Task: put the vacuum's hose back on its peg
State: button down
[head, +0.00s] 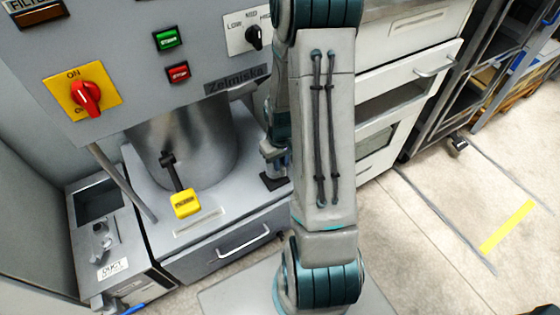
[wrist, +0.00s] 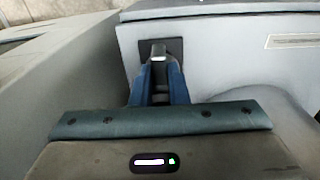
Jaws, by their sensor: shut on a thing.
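No hose and no peg can be made out for certain in either view. The grey vacuum machine (head: 205,60) has a metal drum (head: 190,140) under its panel. My gripper (wrist: 158,72) has its blue fingers closed around a small dark upright part (wrist: 158,50) with a pale tip, at a black square plate (wrist: 174,46) on the machine's grey base. Whether this part belongs to the hose I cannot tell. In the head view my arm hides most of the gripper, and the black plate (head: 273,182) shows just beside it.
White drawers (head: 410,75) stand behind my arm. The floor at right (head: 440,220) is clear.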

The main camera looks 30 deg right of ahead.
jog(key=shift+f, duration=0.15)
jog(key=shift+f+b, duration=0.45)
jog(key=shift+b, duration=0.05)
jog(key=shift+f+b, duration=0.7)
jog(key=shift+f, duration=0.25)
dwell(0.8)
jog(key=c, duration=1.3)
grip_release()
jog(key=shift+r, duration=0.1)
notch_tip(320, 180, up, 14)
jog(key=p, duration=0.4)
jog(key=shift+p, duration=0.4)
jog(key=shift+s+a+f, duration=0.1)
jog(key=shift+f, duration=0.1)
